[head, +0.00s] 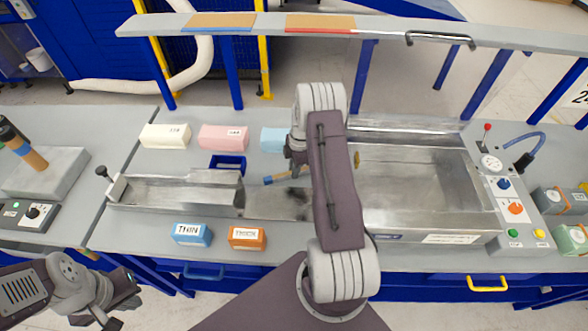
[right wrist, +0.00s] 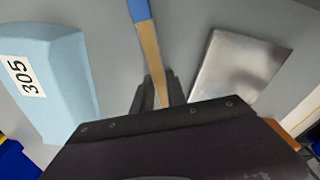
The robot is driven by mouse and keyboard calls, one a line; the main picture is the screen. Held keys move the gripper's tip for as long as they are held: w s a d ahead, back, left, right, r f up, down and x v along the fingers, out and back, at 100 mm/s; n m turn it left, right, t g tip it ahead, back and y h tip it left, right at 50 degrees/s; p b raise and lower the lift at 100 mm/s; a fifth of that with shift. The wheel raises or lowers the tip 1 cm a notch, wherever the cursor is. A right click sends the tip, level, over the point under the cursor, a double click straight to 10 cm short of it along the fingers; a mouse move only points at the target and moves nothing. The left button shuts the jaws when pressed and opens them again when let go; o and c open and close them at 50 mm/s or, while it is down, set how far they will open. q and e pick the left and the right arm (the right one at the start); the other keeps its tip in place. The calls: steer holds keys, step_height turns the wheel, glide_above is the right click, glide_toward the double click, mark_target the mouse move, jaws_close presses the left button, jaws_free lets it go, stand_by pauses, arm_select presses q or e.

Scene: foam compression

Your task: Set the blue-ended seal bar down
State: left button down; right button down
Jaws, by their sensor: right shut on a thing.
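The seal bar (right wrist: 148,55) is a thin tan strip with a blue end. In the right wrist view it runs up from between the fingers of my right gripper (right wrist: 158,92), which is shut on it. In the head view its blue end (head: 268,180) shows left of my right arm, over the steel channel; my arm hides part of the bar. I cannot tell whether the bar touches anything below. My left gripper (head: 122,304) is low at the left, away from the bar; its jaw gap is unclear.
Cream (head: 165,136), pink (head: 223,137) and light blue (head: 272,139) blocks stand behind the steel channel (head: 170,193), near a small blue tray (head: 229,164). THIN (head: 192,234) and THICK (head: 247,237) blocks stand in front. A steel chamber (head: 415,185) and control panel (head: 510,205) are at right.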

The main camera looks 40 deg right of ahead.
steer(key=shift+f, duration=0.2)
steer(key=c, duration=1.3)
jaws_free()
steer(key=shift+r, duration=0.15)
steer(key=shift+c, duration=0.2)
